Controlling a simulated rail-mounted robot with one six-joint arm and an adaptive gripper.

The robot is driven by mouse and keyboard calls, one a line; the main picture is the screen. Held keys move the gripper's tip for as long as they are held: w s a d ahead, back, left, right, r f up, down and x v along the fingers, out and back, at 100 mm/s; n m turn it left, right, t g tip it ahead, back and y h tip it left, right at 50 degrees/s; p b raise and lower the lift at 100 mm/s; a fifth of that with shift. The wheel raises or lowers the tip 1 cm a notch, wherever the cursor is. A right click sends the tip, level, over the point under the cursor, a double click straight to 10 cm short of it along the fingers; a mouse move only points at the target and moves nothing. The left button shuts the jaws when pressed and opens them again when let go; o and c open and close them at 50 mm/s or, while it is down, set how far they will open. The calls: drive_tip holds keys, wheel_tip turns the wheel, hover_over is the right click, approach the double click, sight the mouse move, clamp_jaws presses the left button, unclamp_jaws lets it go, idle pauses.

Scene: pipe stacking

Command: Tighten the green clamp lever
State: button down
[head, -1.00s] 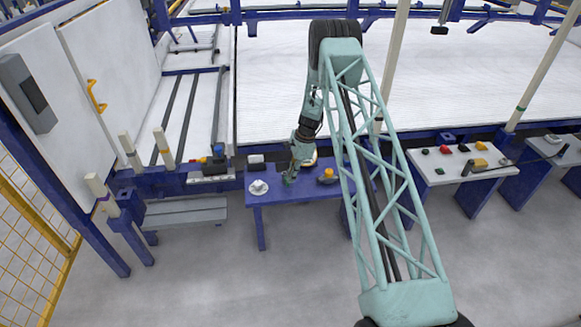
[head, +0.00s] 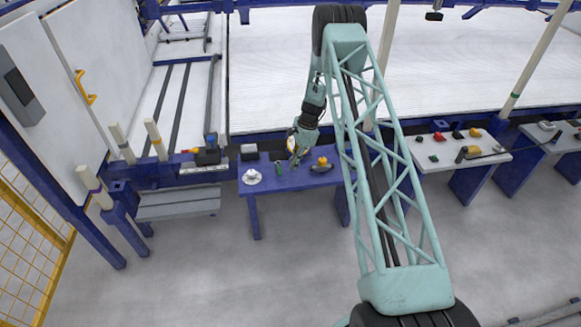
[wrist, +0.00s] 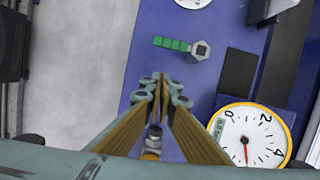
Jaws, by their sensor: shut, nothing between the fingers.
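The green clamp lever (head: 278,167) lies on the blue table, just left of my gripper (head: 295,161) in the head view. In the wrist view, the lever's green ribbed handle (wrist: 171,43) points left from a grey hex-shaped metal head (wrist: 200,50). My gripper (wrist: 160,80) has its fingertips together, with nothing between them. In the wrist picture, the fingertips lie below the lever, with a gap of table surface between. Whether the clamp is tight cannot be told.
A round dial gauge (wrist: 250,136) with a yellow rim is close to the right of my fingers. A white cup-like item (head: 251,177) stands at the table's left end, and an orange-topped item (head: 322,163) right of my gripper. Floor in front is clear.

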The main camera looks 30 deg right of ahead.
drive_tip(key=p+v, duration=0.1)
drive_tip(key=v, duration=0.8)
drive_tip(key=shift+r+p, duration=0.3)
drive_tip(key=shift+r, duration=0.15)
drive_tip(key=shift+w+a+r, duration=0.1)
drive_tip(key=shift+a, duration=0.1)
